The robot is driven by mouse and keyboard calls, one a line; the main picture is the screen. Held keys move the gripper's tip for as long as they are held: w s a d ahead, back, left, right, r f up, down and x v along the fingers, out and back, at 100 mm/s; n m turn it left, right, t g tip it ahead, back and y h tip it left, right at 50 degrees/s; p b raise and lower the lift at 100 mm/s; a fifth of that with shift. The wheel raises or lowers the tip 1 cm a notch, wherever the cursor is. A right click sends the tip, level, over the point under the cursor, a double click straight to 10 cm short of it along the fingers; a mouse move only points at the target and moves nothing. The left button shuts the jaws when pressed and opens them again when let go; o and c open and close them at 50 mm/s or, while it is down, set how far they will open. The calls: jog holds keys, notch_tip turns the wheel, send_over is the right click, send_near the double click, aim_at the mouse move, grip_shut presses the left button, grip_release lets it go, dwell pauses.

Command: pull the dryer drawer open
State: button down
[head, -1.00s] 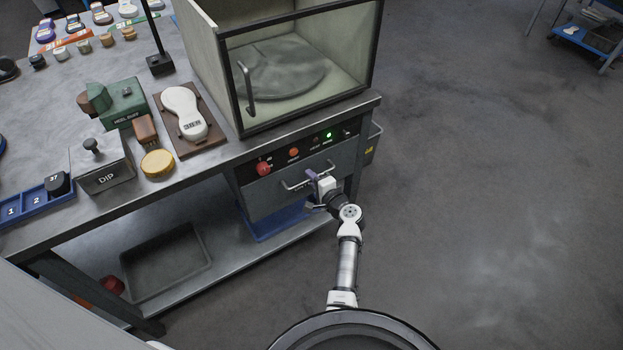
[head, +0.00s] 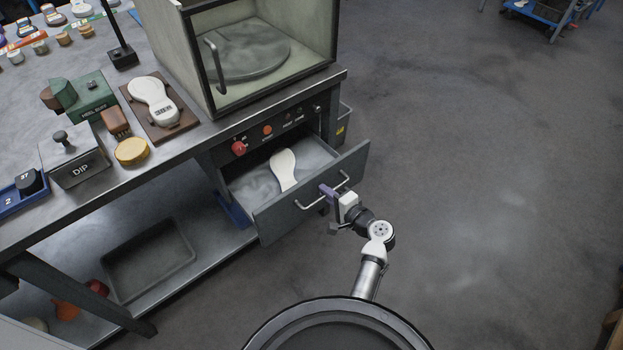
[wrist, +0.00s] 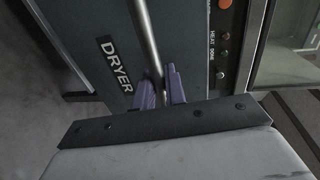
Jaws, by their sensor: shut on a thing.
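The dryer drawer (head: 262,219) stands pulled out from under the glass-fronted cabinet in the head view. A pale sole-shaped piece (head: 284,169) lies inside it. The drawer's metal bar handle (head: 309,205) runs across its front. My gripper (head: 328,193) is shut on this handle, toward its middle. In the wrist view the purple fingers (wrist: 160,90) sit on either side of the handle bar (wrist: 150,38), and the drawer front (wrist: 85,45) carries the label DRYER. The exact finger contact is partly hidden by the gripper body.
The control panel (head: 280,129) with a red knob sits above the drawer. The workbench holds a DIP box (head: 77,166), a yellow round pad (head: 132,151) and a white sole form (head: 153,100). A grey tray (head: 150,260) lies on the lower shelf.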

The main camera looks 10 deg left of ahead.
jog(key=f+v, duration=0.1)
jog(key=v, duration=0.6)
jog(key=shift+s+d+f, duration=0.15)
jog(key=shift+d, duration=0.15)
jog(key=c, duration=1.5)
grip_release()
jog(key=b+v, duration=0.3)
jog(key=v, duration=1.1)
jog(key=shift+a, duration=0.1)
